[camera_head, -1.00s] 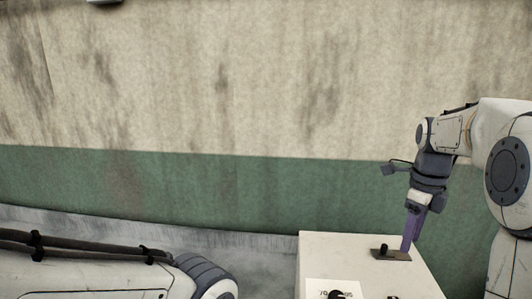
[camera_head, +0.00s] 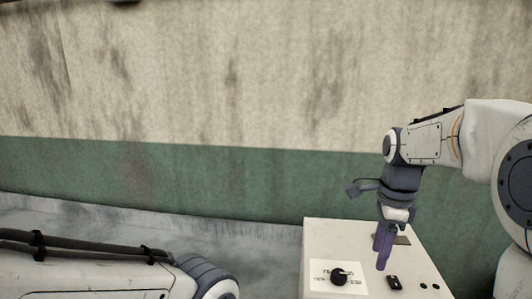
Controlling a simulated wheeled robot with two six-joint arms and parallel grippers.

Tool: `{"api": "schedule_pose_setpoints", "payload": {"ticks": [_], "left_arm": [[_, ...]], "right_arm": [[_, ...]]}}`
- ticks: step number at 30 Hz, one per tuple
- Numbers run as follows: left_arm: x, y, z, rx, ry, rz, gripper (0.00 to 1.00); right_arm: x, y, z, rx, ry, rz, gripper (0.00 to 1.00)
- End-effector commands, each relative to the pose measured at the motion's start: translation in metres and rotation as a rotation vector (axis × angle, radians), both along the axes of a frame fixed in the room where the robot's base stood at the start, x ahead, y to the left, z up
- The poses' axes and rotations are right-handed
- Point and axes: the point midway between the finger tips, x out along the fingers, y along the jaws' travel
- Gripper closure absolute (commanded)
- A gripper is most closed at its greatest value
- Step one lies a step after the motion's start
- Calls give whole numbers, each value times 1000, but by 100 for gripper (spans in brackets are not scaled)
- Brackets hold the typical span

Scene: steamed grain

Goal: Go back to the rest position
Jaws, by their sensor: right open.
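My right gripper (camera_head: 383,253) hangs pointing down over the top of a white box (camera_head: 322,238) at the lower right of the head view. Its purple fingers look empty, and it is open. The fingers partly hide a dark plate (camera_head: 403,239) on the box. My left arm (camera_head: 80,275) lies across the lower left, and its gripper is out of the picture.
The box carries a black knob (camera_head: 339,277) on a white label (camera_head: 318,270), a small black switch (camera_head: 394,283) and small dark round parts. Behind it stands a green and beige stained wall (camera_head: 200,90). The grey floor left of the box looks clear.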

Motion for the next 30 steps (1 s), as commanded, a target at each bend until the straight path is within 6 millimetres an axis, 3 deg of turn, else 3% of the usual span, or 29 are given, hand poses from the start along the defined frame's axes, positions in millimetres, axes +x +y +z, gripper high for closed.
{"api": "schedule_pose_setpoints", "payload": {"ticks": [5,8,12,15,21,25,30], "left_arm": [[0,0,-14,0,0,1,48],[0,0,-23,0,0,1,48],[0,0,-38,0,0,2,48],[0,0,-46,0,0,2,48],[0,0,-56,0,0,3,48],[0,0,-57,0,0,3,48],[0,0,-56,0,0,3,48]], "right_arm": [[-25,60,-23,6,-15,435,48],[-52,100,-42,11,-28,782,48],[-108,152,-75,14,-58,1383,48],[-149,174,-97,16,-80,1778,48],[-205,188,-128,17,-114,2315,48],[-218,190,-134,16,-126,2451,48],[-219,190,-135,16,-127,2471,48]]}}
